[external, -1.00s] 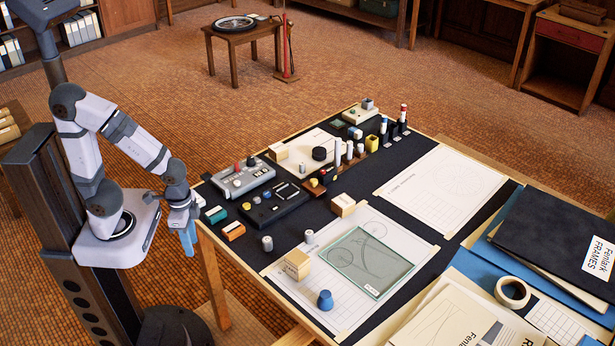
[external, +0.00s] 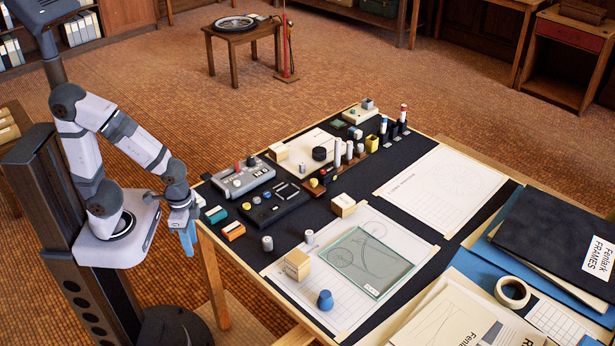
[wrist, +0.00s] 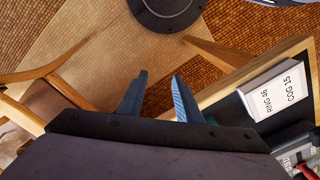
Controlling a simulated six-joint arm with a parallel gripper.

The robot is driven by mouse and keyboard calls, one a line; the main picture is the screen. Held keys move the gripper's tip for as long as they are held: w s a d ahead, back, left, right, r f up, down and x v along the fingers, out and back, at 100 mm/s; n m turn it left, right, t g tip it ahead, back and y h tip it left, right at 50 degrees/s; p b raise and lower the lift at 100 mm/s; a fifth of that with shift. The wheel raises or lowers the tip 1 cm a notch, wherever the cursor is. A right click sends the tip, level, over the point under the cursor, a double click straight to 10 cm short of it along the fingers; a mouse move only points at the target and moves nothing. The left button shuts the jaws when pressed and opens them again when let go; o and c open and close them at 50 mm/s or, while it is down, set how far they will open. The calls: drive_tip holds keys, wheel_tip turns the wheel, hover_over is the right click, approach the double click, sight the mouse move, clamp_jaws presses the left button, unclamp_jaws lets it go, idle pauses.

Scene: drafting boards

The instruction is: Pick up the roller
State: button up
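I cannot tell for sure which thing is the roller. Two small grey cylinders stand upright on the dark mat near the board's left edge, one grey cylinder (external: 267,243) closer to my arm and another grey cylinder (external: 309,237) at the edge of the drawing sheet. A short black cylinder (external: 319,154) sits on a pale plate farther back. My gripper (external: 188,240) hangs just off the table's left edge, pointing down, apart from all of these. In the wrist view its blue fingers (wrist: 157,97) are spread with nothing between them. No cylinder shows there.
A teal box (external: 215,214), an orange box (external: 233,231) and a grey control box (external: 243,179) lie nearest my gripper. A wooden block (external: 297,264), a blue knob (external: 325,299) and a glass plate (external: 367,262) are on the front sheet. The table edge (wrist: 222,88) lies beside my fingers.

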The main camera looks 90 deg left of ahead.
drive_tip(key=shift+o, duration=0.6)
drive_tip(key=shift+o, duration=0.9)
drive_tip(key=shift+f, duration=0.1)
